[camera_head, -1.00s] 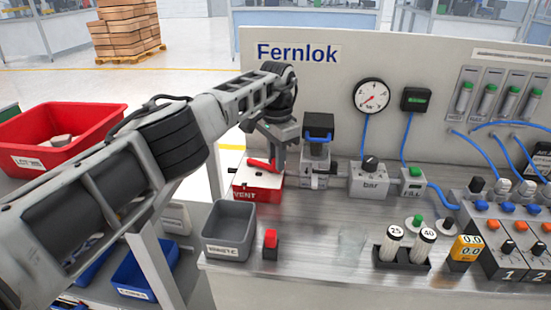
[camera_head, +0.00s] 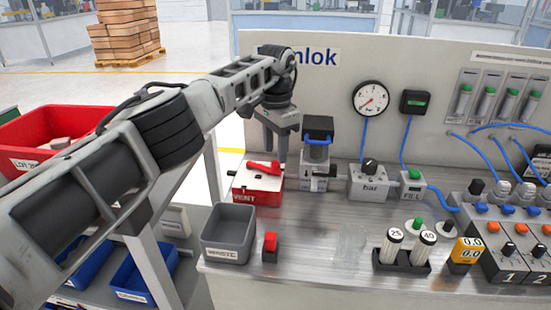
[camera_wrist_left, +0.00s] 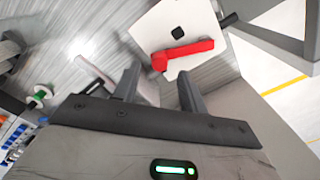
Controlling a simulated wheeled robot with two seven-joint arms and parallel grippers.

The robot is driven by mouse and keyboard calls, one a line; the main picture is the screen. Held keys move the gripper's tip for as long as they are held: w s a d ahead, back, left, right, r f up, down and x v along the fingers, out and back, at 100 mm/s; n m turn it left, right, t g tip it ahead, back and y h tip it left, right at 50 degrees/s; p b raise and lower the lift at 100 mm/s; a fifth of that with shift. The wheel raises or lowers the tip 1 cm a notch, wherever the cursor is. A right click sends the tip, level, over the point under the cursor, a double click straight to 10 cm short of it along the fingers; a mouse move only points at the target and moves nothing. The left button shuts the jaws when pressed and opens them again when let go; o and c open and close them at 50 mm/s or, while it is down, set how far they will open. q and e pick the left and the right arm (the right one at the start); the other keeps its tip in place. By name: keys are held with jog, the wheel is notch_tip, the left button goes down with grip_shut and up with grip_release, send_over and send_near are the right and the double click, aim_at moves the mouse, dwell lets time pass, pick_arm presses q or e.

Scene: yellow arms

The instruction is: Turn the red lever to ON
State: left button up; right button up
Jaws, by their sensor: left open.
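The red lever (camera_head: 262,167) lies across the white top of a red box marked VENT (camera_head: 257,196), at the left end of the bench. It also shows in the left wrist view (camera_wrist_left: 188,52), over the white top (camera_wrist_left: 203,20) with a small black square beside it. My left gripper (camera_head: 277,148) hangs just above and behind the lever. Its two fingers (camera_wrist_left: 158,86) are apart and empty, and the lever appears beyond their tips, not between them. No ON mark is readable. My right gripper is not in view.
A grey bin (camera_head: 228,234) and a small red-topped block (camera_head: 270,246) stand in front of the box. A black-and-grey clamp-like device (camera_head: 317,152) stands close to its right. The bench's front middle (camera_head: 330,235) is clear. An upright panel (camera_head: 330,85) closes the back.

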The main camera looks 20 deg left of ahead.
pick_arm(q)
notch_tip(320, 180, up, 5)
jog(key=shift+f, duration=0.1)
notch_tip(320, 180, up, 8)
jog(key=p, duration=0.5)
jog(key=shift+f, duration=0.25)
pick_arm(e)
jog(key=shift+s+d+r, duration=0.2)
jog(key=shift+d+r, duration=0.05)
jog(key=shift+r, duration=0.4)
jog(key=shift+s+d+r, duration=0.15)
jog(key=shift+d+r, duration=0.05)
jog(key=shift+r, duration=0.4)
